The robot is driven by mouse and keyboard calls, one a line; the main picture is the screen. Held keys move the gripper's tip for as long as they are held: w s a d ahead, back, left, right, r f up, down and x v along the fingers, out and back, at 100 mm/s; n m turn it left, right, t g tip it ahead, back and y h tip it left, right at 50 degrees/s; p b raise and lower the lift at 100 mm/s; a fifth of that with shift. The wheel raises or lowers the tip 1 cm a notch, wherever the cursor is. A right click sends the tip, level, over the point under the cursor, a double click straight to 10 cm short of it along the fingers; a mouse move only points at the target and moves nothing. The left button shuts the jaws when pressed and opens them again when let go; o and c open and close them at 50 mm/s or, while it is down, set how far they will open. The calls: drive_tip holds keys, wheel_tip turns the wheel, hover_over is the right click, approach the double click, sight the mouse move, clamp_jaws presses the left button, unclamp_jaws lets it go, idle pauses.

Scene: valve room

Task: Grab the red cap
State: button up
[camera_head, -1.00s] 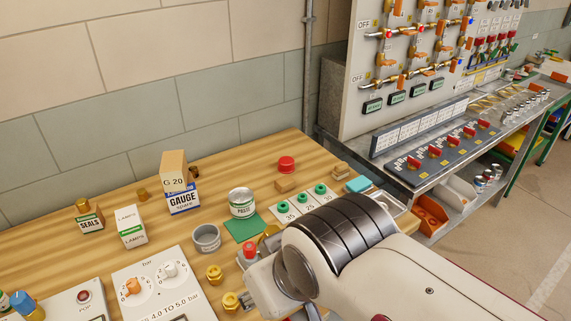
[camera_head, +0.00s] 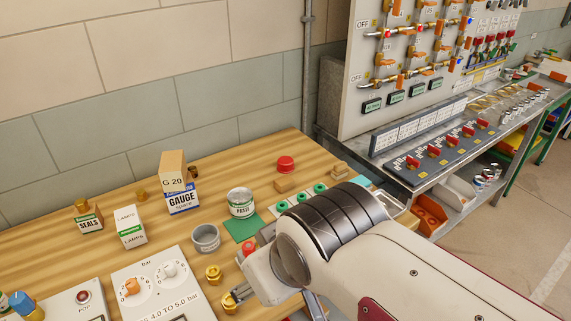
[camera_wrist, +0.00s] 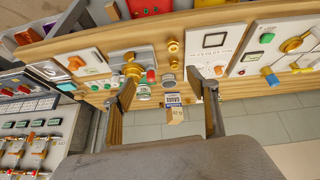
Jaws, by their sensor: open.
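A round red cap (camera_head: 286,163) stands on the wooden bench behind the row of green-knobbed tiles. A second small red piece (camera_head: 248,248) is beside my wrist, partly covered by it; it also shows in the wrist view (camera_wrist: 151,76). I cannot tell if this one is a loose cap or a button. My gripper (camera_wrist: 162,80) is open and empty, its two fingers wide apart above the bench. In the head view the fingers are mostly hidden under my wrist. The round cap at the back is not clearly visible in the wrist view.
Brass fittings (camera_head: 213,274) and a dial panel (camera_head: 165,285) are at front left.

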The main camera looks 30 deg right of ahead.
drive_tip(key=w+d+r+n+t+h, duration=0.2)
drive_tip(key=w+d+n, duration=0.7)
drive_tip(key=w+d, duration=0.45)
drive_tip(key=w+d+r+n+t+h, duration=0.25)
drive_tip(key=w+d+n, duration=0.7)
drive_tip(key=w, duration=0.65)
drive_tip(key=w+d+f+n+t+y, duration=0.3)
drive_tip(key=w+d+f+n+y, duration=0.35)
drive_tip(key=d+f+n, duration=0.65)
drive_tip(key=n, duration=0.5)
approach(290, 163)
drive_tip(key=shift+w+d+r, duration=0.1)
drive_tip(key=shift+w+r, duration=0.35)
drive_tip(key=shift+w, duration=0.05)
drive_tip(key=shift+s+f+n+y, duration=0.25)
drive_tip(key=shift+f+n+y, duration=0.1)
drive_tip(key=shift+f, duration=0.15)
drive_tip(key=shift+w, duration=0.1)
drive_tip(key=shift+x, duration=2.9)
